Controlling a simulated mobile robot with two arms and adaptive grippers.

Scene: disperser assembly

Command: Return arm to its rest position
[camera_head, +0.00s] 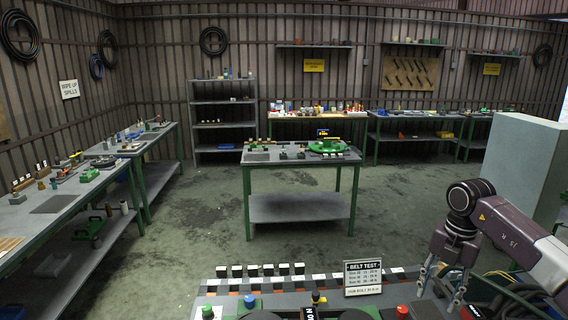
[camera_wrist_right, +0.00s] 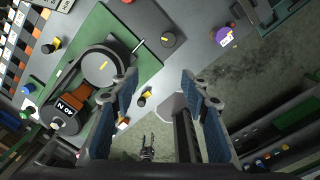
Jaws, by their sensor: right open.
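My right arm (camera_head: 515,232) comes in from the right in the head view, bent at the elbow. My right gripper (camera_head: 440,293) hangs down at the right end of the near bench (camera_head: 232,283), its fingers apart. In the wrist view the right gripper (camera_wrist_right: 158,85) is open, with nothing between its blue-padded fingers. A green plate (camera_wrist_right: 150,66) with a belt and two pulleys (camera_wrist_right: 101,67) lies to the left of the fingers in that view. My left gripper does not show in the head view.
A belt test sign (camera_head: 363,278) stands on the near bench, with a red knob (camera_head: 402,312) nearby. A pale cabinet (camera_head: 522,160) stands behind my right arm. A green-legged table (camera_head: 300,206) stands mid-room. Open floor (camera_head: 190,222) lies between the benches.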

